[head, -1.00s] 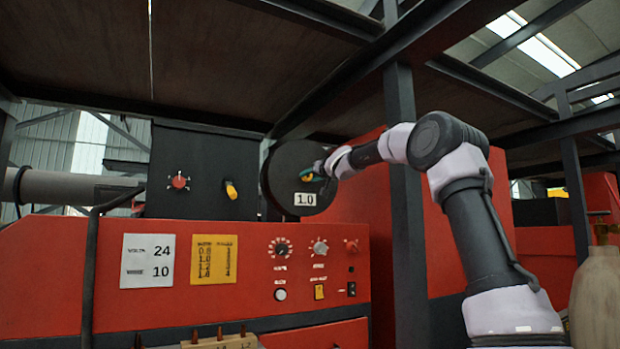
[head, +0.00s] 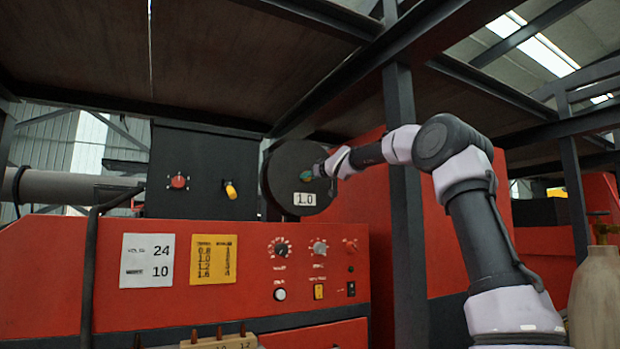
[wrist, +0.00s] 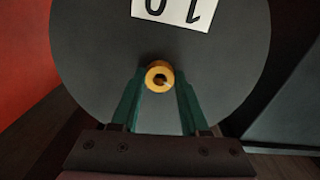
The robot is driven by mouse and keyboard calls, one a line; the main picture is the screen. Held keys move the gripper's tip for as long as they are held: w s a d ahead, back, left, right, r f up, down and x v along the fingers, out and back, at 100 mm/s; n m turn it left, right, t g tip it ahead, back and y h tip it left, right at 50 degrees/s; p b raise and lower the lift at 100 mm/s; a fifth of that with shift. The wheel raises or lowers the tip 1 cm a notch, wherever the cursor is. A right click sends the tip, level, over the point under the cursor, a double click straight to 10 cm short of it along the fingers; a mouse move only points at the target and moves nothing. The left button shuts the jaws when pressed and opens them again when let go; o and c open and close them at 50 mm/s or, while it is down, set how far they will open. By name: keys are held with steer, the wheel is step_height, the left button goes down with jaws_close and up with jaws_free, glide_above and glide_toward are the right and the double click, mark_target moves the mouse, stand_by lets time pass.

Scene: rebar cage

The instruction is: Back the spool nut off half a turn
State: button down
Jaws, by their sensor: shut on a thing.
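The spool (head: 283,172) is a dark round disc with a white "1.0" label (head: 304,199), beside the black box on the red machine. In the wrist view the spool (wrist: 90,55) fills the middle, with its label upside down at the top. The spool nut (wrist: 160,82) is a small yellow-orange ring with a dark hole at the disc's centre. My gripper (wrist: 160,74) has its green fingers shut on the nut, one on each side. In the head view my gripper (head: 312,172) reaches the disc's face from the right, and the nut is hidden there.
A dark upright post (head: 405,190) stands close to my arm. The red panel (head: 60,270) carries knobs, a white card (head: 148,260) and a yellow card (head: 213,259). A dark box (head: 203,172) with a red knob and yellow switch is left of the spool. A pale cylinder (head: 596,295) stands at right.

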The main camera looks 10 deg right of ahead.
steer(key=shift+f, duration=0.2)
steer(key=shift+c, duration=2)
jaws_free()
steer(key=shift+r, duration=0.1)
steer(key=v, duration=1)
steer(key=shift+s+d, duration=0.15)
steer(key=shift+s, duration=0.2)
